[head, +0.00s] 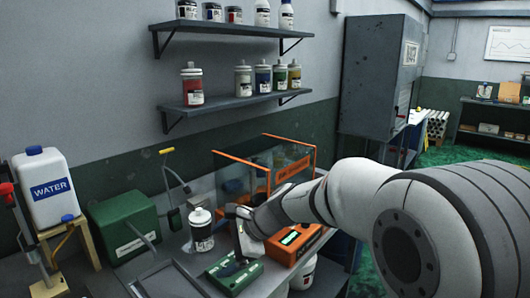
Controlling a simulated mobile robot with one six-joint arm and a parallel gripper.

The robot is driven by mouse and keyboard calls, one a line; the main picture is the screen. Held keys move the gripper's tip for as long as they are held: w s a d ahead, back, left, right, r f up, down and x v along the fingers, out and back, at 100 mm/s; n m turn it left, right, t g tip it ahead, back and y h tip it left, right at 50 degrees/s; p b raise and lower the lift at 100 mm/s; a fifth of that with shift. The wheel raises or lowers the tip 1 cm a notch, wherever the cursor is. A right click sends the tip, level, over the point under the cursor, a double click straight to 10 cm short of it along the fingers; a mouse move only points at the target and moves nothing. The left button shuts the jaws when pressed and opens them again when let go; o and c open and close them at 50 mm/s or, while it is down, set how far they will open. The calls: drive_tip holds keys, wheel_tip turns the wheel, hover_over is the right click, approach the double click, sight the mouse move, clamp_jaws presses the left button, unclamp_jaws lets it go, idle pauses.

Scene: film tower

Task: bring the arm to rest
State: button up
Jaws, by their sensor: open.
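My white arm reaches in from the right over the workbench. My gripper (236,212) is at its end, just in front of the orange-framed clear tank (262,158). It is small and dark in this view, with its jaws open and nothing seen between them. A white-and-black bottle (202,232) stands just left of it. A green device (234,274) lies below it, and an orange box with a lit display (292,243) stands to its right, partly hidden by the arm.
A water container (44,188) on a wooden stand and a green box (122,228) occupy the bench's left. Two wall shelves (232,104) hold several bottles and tins. A grey cabinet (372,85) stands behind the arm. The space above the bench's left looks free.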

drive_tip(key=s+d+f+n+h, duration=0.1)
drive_tip(key=s+d+n+h, duration=0.3)
drive_tip(key=s+d, duration=0.6)
drive_tip(key=s+d+f+n+h, duration=0.2)
drive_tip(key=s+d+n+h, duration=0.3)
drive_tip(key=s+d+n, duration=0.4)
drive_tip(key=s+d, duration=0.1)
drive_tip(key=d, duration=0.4)
drive_tip(key=shift+d, duration=0.4)
